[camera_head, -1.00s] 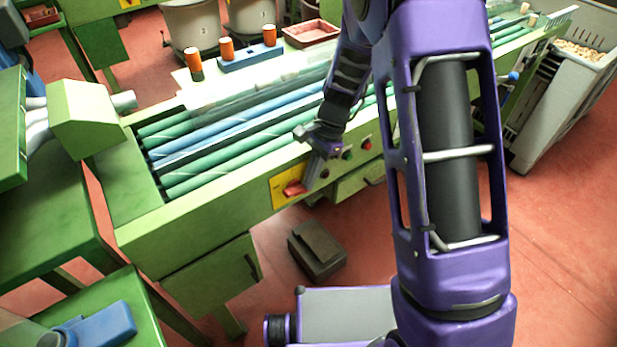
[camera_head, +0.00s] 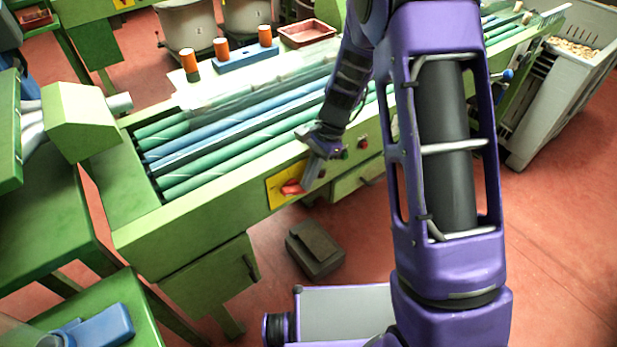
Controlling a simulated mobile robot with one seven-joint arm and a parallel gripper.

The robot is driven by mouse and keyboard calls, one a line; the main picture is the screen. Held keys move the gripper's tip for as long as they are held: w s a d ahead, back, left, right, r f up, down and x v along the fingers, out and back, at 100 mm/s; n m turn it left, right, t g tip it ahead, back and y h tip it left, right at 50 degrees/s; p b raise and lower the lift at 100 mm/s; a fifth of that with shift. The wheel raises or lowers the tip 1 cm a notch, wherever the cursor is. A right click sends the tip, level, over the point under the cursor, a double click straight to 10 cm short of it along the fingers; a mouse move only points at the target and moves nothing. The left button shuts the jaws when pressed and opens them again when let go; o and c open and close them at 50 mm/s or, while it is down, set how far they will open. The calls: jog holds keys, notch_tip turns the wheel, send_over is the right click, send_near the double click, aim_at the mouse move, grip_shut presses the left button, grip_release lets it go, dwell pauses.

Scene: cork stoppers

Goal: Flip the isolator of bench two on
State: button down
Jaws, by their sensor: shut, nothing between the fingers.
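The isolator is a red handle (camera_head: 291,188) on a yellow plate (camera_head: 275,194), fixed to the front face of the green bench (camera_head: 205,229). The handle looks roughly level, its exact angle too small to tell. My gripper (camera_head: 307,189) is shut and empty, pointing down at the right edge of the yellow plate. Its fingertips are right beside the handle's right end; I cannot tell whether they touch it. The gripper hides the right part of the plate.
Red and green buttons (camera_head: 362,142) sit on the bench face right of my gripper. Blue and green rollers (camera_head: 225,140) fill the bench top. A dark foot pedal (camera_head: 315,250) lies on the red floor below. A white bin of corks (camera_head: 560,85) stands at right.

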jog(key=shift+s+r, duration=0.1)
jog(key=shift+s+a+r+p, duration=0.3)
jog(key=shift+s+a+p, duration=0.1)
jog(key=shift+a, duration=0.25)
jog(key=p+v, duration=0.4)
jog(key=v, duration=1)
jog(key=shift+d, duration=0.1)
